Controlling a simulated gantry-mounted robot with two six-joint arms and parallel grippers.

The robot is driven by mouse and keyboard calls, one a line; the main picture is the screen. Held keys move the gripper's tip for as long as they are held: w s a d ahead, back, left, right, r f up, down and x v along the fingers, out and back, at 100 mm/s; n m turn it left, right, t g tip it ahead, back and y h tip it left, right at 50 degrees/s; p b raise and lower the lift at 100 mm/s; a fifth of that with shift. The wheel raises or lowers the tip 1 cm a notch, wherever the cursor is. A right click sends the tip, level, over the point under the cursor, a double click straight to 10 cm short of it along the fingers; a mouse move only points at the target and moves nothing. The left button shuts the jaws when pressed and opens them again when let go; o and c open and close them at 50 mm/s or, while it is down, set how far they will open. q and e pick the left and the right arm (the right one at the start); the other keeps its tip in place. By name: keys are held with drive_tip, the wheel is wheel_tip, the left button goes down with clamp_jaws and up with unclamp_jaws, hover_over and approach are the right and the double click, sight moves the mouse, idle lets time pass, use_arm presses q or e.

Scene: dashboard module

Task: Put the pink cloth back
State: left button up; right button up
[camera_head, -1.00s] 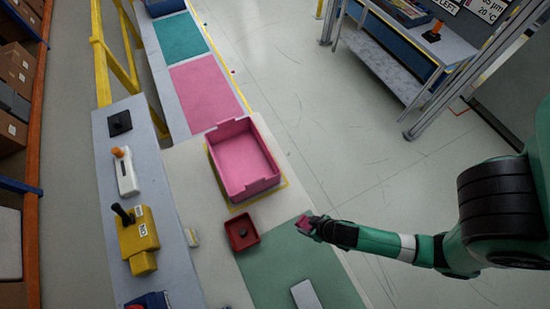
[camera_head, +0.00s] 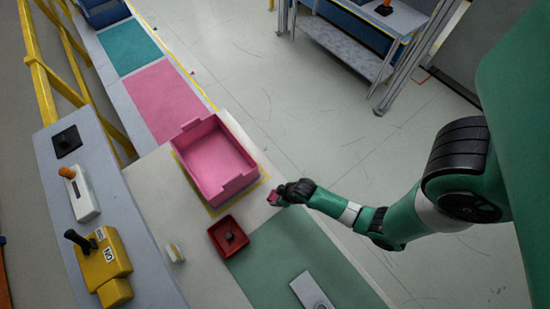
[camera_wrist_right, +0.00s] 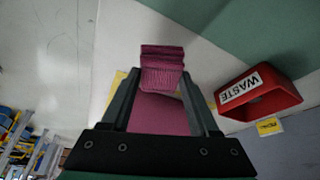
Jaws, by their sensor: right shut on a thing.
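My right gripper (camera_head: 279,196) is shut on the pink cloth (camera_head: 273,199), a small dark-pink folded piece. In the right wrist view the cloth (camera_wrist_right: 162,68) sticks out between the fingertips of the gripper (camera_wrist_right: 160,88). More dark pink shows below it between the fingers; I cannot tell whether it is cloth or box. In the head view the gripper is just right of the open pink box (camera_head: 215,160), near its lower right corner and apart from it. The box looks empty. My left gripper is not in view.
A red waste bin (camera_head: 229,236), labelled WASTE in the wrist view (camera_wrist_right: 256,96), stands below the box. A green mat (camera_head: 290,260) with a grey plate (camera_head: 312,290) lies right of it. A yellow device (camera_head: 103,262) stands on the left bench. Pink (camera_head: 163,103) and teal (camera_head: 130,47) mats lie behind.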

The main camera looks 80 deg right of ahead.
sight(275, 197)
drive_tip(key=shift+w+d+f, duration=0.4)
drive_tip(key=shift+w+f, duration=0.15)
drive_tip(key=shift+f, duration=0.1)
drive_tip(key=shift+w+d+f+b, duration=0.1)
drive_tip(key=shift+f+b, duration=0.5)
drive_tip(key=shift+f, duration=1.15)
drive_tip(key=shift+f, duration=0.15)
drive_tip(key=o, duration=1.4)
drive_tip(key=shift+o, duration=0.2)
